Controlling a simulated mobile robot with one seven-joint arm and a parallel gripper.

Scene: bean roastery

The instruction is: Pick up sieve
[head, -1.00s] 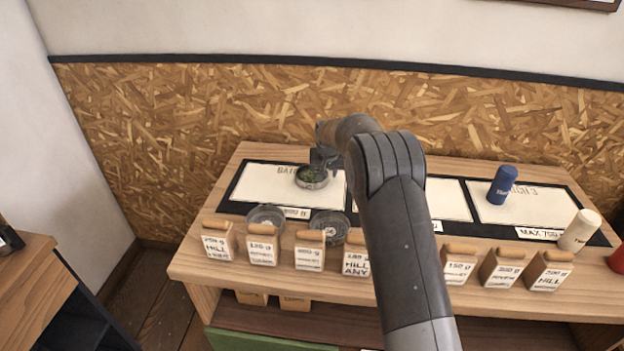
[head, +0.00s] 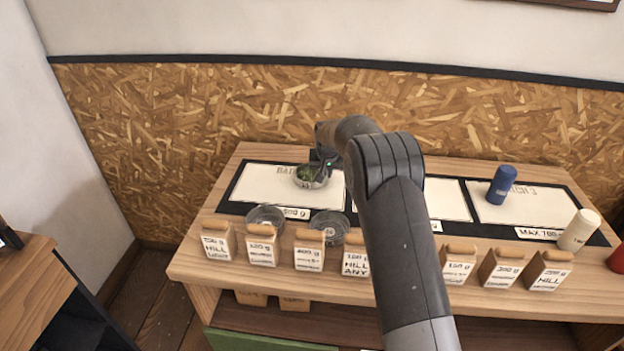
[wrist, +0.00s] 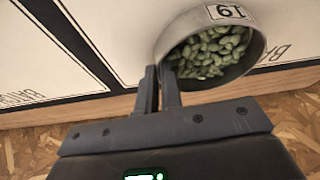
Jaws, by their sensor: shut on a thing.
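The sieve (head: 313,183) is a round grey metal pan with green beans inside and a number label on its wall. It is at the left mat panel in the head view and at the upper right in the wrist view (wrist: 248,62). My gripper (wrist: 160,85) is shut on the sieve's wall, one finger inside and one outside. In the head view my gripper (head: 322,162) is at the sieve's far right side, partly hidden by my arm. The sieve's underside is hidden, so any gap to the mat is unclear.
Two more round grey pans (head: 265,216) (head: 330,226) stand in front of the left panel. Several labelled bean boxes (head: 309,256) line the table's front edge. A blue cylinder (head: 501,185) and a cream cylinder (head: 578,231) are at right. The left panel (head: 262,187) is otherwise clear.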

